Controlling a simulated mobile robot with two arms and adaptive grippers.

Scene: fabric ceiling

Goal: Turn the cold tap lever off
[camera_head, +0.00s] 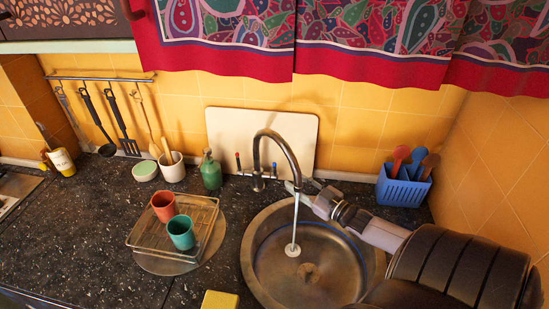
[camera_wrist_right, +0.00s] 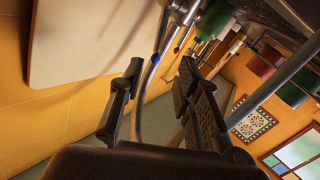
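The tap (camera_head: 270,150) is a curved metal spout with two levers at its base. Water runs from it into the round sink (camera_head: 258,275). The cold lever, blue-tipped (camera_head: 273,161), stands upright on the right of the base; the red-tipped lever (camera_head: 238,157) stands on the left. My right gripper (camera_head: 303,186) is just right of the tap base, pointing left towards it. In the right wrist view, its two fingers (camera_wrist_right: 162,72) are spread and empty, with the blue tip (camera_wrist_right: 155,58) showing beyond the gap. My left gripper is not in view.
A pale board (camera_head: 225,130) leans on the wall behind the tap. A green bottle (camera_head: 210,172) stands left of it, and a rack (camera_head: 140,238) with two cups is nearer. A blue utensil basket (camera_head: 402,190) stands at the right. Counter left of the rack is clear.

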